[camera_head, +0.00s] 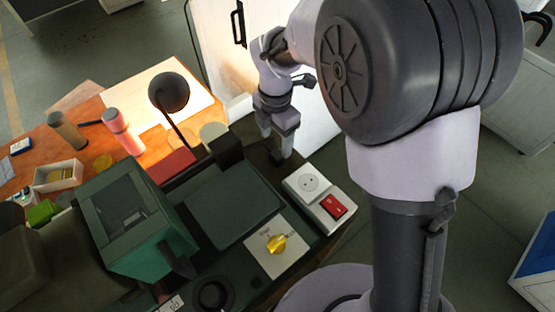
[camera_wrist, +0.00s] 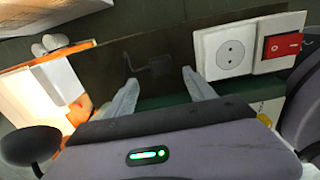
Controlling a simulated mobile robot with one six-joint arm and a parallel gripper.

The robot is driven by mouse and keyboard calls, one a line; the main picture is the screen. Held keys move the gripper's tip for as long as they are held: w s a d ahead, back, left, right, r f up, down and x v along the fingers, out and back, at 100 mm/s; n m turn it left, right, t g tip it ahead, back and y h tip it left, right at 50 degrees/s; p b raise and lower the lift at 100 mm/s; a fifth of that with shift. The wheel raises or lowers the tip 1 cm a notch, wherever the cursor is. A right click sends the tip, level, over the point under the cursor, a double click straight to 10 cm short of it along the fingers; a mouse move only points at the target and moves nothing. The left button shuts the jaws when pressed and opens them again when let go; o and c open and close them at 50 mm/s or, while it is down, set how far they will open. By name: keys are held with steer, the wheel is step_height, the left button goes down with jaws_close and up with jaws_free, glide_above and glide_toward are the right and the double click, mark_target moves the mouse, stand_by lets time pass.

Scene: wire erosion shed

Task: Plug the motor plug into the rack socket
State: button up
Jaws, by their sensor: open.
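The rack socket (camera_head: 308,183) is a white plate with a round two-hole outlet on the dark rack, right of centre. It also shows in the wrist view (camera_wrist: 229,52), just right of my fingers. My gripper (camera_head: 277,150) hangs left of and behind the socket, near the rack's edge. In the wrist view my gripper (camera_wrist: 160,92) has its two fingers spread wide, with nothing held between them. A faint dark shape with a thin line shows on the dark surface beyond the fingers; I cannot tell whether it is the motor plug. No plug is clearly visible in the head view.
A red rocker switch (camera_head: 333,207) sits beside the socket. A yellow rotary knob (camera_head: 277,243) stands on a pale plate in front. A green box-shaped device (camera_head: 130,215) stands left. A black desk lamp (camera_head: 168,92) and pink bottle (camera_head: 122,130) occupy the orange desk.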

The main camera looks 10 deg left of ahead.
mark_target(278, 154)
steer(key=shift+f, duration=0.8)
steer(key=shift+f, duration=0.1)
steer(key=f+b, duration=0.2)
steer(key=f, duration=0.3)
steer(key=shift+d+f+b, duration=0.1)
steer(key=shift+d+b, duration=0.1)
steer(key=shift+b, duration=0.2)
steer(key=c, duration=1.4)
